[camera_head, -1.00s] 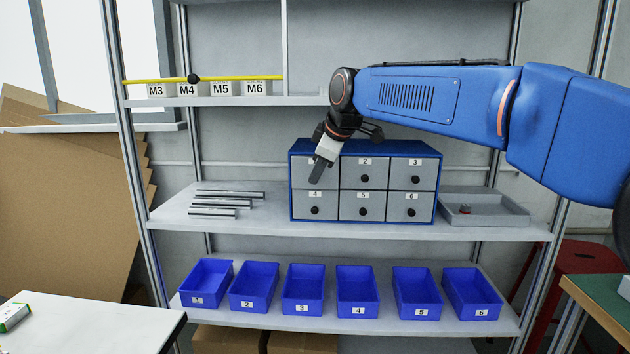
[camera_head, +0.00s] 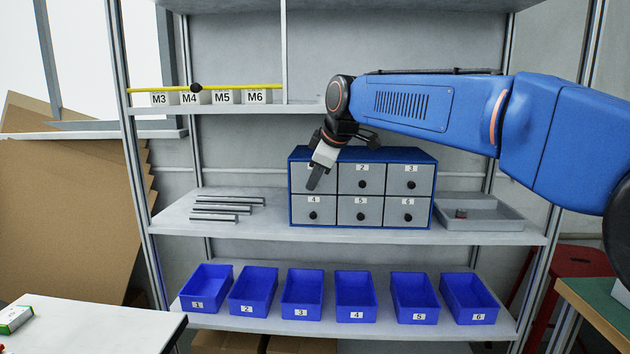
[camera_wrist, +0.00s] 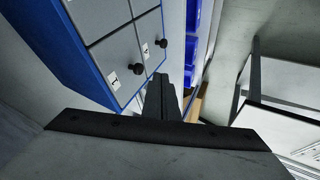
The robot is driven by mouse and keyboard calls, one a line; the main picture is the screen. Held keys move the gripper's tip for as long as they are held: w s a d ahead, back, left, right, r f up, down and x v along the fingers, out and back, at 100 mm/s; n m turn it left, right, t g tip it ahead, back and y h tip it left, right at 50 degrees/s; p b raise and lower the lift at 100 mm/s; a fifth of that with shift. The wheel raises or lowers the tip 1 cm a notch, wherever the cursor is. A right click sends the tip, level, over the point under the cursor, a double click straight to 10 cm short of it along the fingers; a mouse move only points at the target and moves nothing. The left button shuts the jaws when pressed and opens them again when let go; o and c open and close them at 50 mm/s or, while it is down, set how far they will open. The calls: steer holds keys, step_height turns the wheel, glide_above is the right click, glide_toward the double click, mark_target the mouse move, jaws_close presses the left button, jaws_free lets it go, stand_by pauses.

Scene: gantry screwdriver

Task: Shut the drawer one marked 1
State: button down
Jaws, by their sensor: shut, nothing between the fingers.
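The blue cabinet (camera_head: 375,154) on the middle shelf has grey drawers with black knobs. Drawer one (camera_head: 328,186) is at its top left, partly hidden behind my gripper (camera_head: 313,185) in the head view. In the wrist view, drawer one (camera_wrist: 116,62) shows its label 1 and knob, and its front looks about level with the drawer marked 4 (camera_wrist: 150,25). My gripper (camera_wrist: 163,92) is shut and empty, pointing down in front of drawer one. I cannot tell whether it touches the front.
Metal rods (camera_head: 225,208) lie left of the cabinet, and a grey tray (camera_head: 480,222) stands to its right. Blue bins (camera_head: 355,297) line the lower shelf. A thin divider (camera_head: 285,45) and labelled M3 to M6 boxes are above. A white table (camera_head: 100,325) is at lower left.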

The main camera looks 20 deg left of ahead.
steer(key=s+v, duration=0.1)
steer(key=v, duration=0.9)
steer(key=s+d+f+m+h, duration=0.1)
steer(key=s+d+f+m, duration=0.2)
steer(key=d, duration=0.7)
steer(key=s+d+f+m+h, duration=0.1)
steer(key=s+d+f+m, duration=0.2)
steer(key=d, duration=0.7)
steer(key=s+d+f+m+h, duration=0.1)
steer(key=s+d+f+m, duration=0.2)
steer(key=d, duration=0.6)
steer(key=s+d+f+m+h, duration=0.1)
steer(key=s+d+f+m, duration=0.4)
steer(key=s+d+f, duration=0.5)
steer(key=s+d+f+m+h, duration=0.1)
steer(key=s+d+f+m, duration=0.3)
steer(key=s+d+f, duration=0.5)
step_height(320, 180, down, 5)
steer(key=shift+s+d+f+m, duration=0.25)
steer(key=shift+s+d+m, duration=0.15)
steer(key=shift+s, duration=0.85)
